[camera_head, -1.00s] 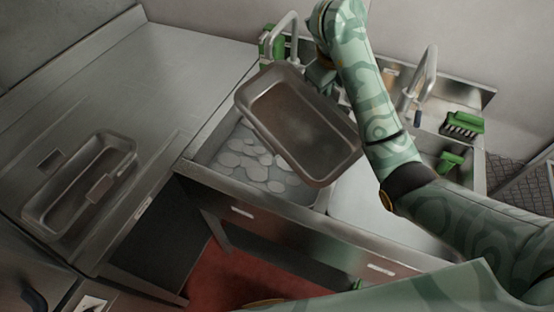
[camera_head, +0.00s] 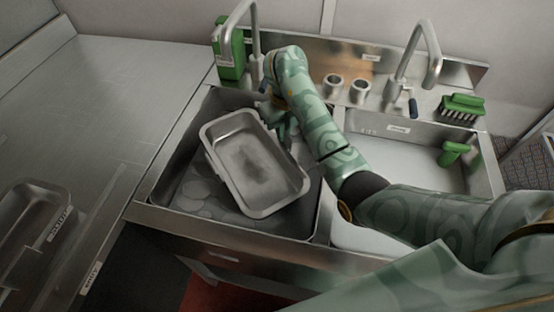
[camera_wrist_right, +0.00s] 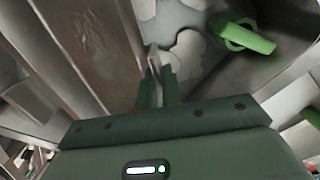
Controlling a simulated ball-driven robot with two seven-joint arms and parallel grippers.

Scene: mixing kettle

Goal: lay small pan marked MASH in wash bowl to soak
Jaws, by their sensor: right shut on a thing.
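A small metal pan (camera_head: 254,165) with a brown stained floor is over the left sink basin, the wash bowl (camera_head: 190,185), tilted with its inside facing up. My right gripper (camera_head: 282,120) is shut on the pan's far right rim; the wrist view shows the fingers (camera_wrist_right: 157,85) closed on a thin edge beside the pan's brownish wall (camera_wrist_right: 90,40). Pale round suds show in the bowl around the pan. I cannot tell whether the pan touches the bowl's bottom. No MASH label is readable on it. My left gripper is not in view.
Another metal pan (camera_head: 28,225) with a label lies on the left counter. A green bottle (camera_head: 231,55) and a tap (camera_head: 250,40) stand behind the bowl. The right basin (camera_head: 395,160) holds a green tool at its right side; a green brush (camera_head: 462,105) lies behind it.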

